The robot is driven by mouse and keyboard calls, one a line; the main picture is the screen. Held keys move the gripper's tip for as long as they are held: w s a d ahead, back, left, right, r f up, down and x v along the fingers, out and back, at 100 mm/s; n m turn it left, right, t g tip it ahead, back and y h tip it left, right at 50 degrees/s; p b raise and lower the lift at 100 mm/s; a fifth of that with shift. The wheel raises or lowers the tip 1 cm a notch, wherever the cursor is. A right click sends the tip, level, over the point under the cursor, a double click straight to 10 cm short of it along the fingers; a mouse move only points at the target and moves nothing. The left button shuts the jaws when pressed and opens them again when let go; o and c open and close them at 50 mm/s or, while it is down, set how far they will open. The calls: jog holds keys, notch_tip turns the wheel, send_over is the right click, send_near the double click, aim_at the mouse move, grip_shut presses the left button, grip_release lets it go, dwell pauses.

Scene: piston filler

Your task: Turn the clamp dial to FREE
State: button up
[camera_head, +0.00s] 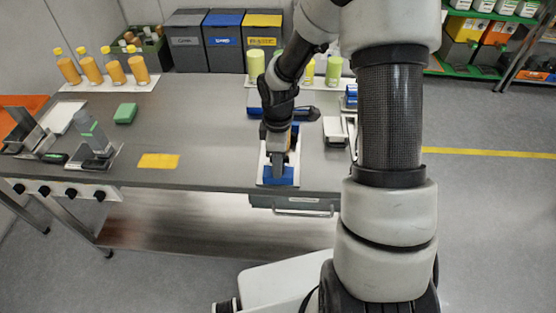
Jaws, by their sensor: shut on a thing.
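My gripper (279,168) points down over a narrow white tray (264,160) near the table's front edge. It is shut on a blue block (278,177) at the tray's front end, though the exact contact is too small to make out. Several black dials sit in a row on the white panel at the table's left front edge, one of them at the right end (99,196). Their labels and pointers cannot be read, so I cannot tell which is the clamp dial or where it is set. My gripper is well to the right of these dials.
Orange-filled bottles (114,71) stand at the back left and green ones (333,70) behind my arm. A metal fixture (94,143) stands above the dials. A yellow card (158,161) and green block (125,113) lie on the table (205,130). Its left middle is mostly clear.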

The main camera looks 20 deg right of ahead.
dwell(0.4)
jog(key=o, duration=1)
jog(key=shift+o, duration=0.2)
notch_tip(320, 180, up, 18)
jog(key=p, duration=0.1)
jog(key=shift+f+p, duration=0.25)
jog(key=shift+p, duration=0.1)
